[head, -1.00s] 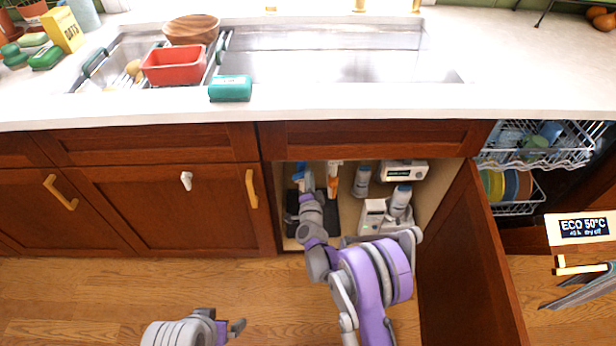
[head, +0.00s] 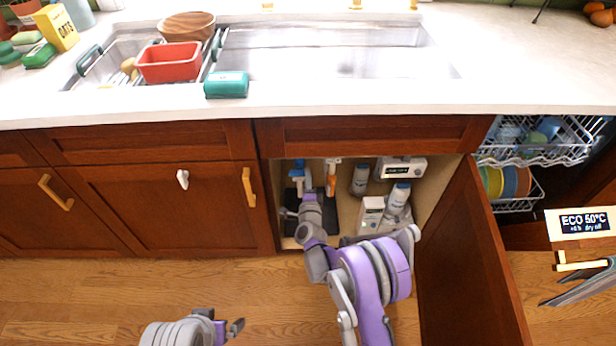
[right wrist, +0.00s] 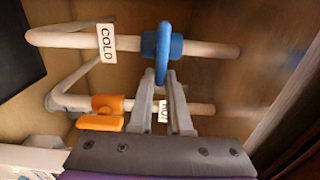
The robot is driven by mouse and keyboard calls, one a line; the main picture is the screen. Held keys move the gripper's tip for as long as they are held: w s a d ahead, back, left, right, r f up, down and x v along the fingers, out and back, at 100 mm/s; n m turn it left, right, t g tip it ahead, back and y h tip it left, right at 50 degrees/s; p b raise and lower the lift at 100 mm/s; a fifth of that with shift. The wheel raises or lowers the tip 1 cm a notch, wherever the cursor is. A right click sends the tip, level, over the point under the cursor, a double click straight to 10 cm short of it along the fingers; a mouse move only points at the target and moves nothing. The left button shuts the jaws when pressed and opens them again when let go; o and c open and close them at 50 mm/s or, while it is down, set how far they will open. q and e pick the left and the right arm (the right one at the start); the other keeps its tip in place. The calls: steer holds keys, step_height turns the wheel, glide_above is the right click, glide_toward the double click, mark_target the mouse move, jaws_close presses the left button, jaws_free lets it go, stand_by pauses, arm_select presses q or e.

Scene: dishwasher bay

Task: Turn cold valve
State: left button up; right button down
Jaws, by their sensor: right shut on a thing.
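The cold valve has a blue handle (right wrist: 163,50) on the upper pale pipe, beside a white COLD tag (right wrist: 106,42). In the head view the blue handle (head: 298,171) shows small inside the open cabinet under the sink. My right gripper (right wrist: 161,78) is shut on the blue handle, its fingertips at the handle's lower end. In the head view this gripper (head: 310,194) reaches into the cabinet and hides part of its inside. My left gripper (head: 229,328) is low over the floor, empty, with its fingers apart.
An orange valve handle (right wrist: 107,104) sits on the lower pipe, close to my right fingers, with a second tag (right wrist: 164,117) partly hidden. Bottles and boxes (head: 371,213) fill the cabinet's right side. The open cabinet door (head: 468,265) stands right of my arm.

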steer(key=c, duration=0.9)
jaws_free()
steer(key=shift+o, duration=0.2)
steer(key=shift+s, duration=0.1)
steer(key=s+p, duration=0.2)
steer(key=s, duration=0.8)
steer(key=shift+s, duration=0.3)
